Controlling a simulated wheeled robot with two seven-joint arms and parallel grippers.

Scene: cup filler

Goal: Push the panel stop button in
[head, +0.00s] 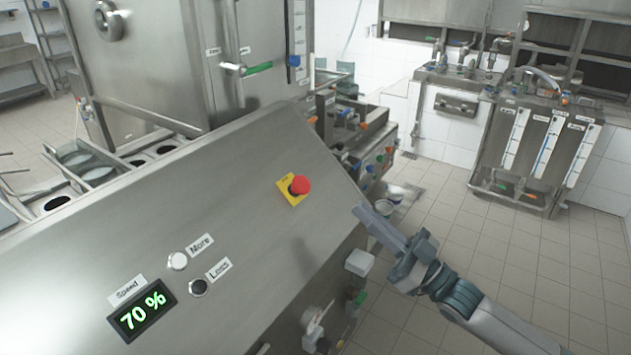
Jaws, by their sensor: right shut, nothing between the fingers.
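The stop button (300,185) is a red mushroom knob on a yellow plate (287,198). It sits on the sloping steel panel (240,215), near its right edge, in the head view. Whether the knob is pushed in or out, I cannot tell. My right gripper (362,214) is to the right of the button and lower in the picture, apart from it. Its fingers are shut together with nothing between them and point up and left. My left gripper is not in view.
On the panel are a white More button (177,261), a dark Less button (198,287) and a speed display (142,311) reading 70 %. Valves and fittings (318,322) stick out from the panel's right side. Tiled floor (440,215) lies open to the right.

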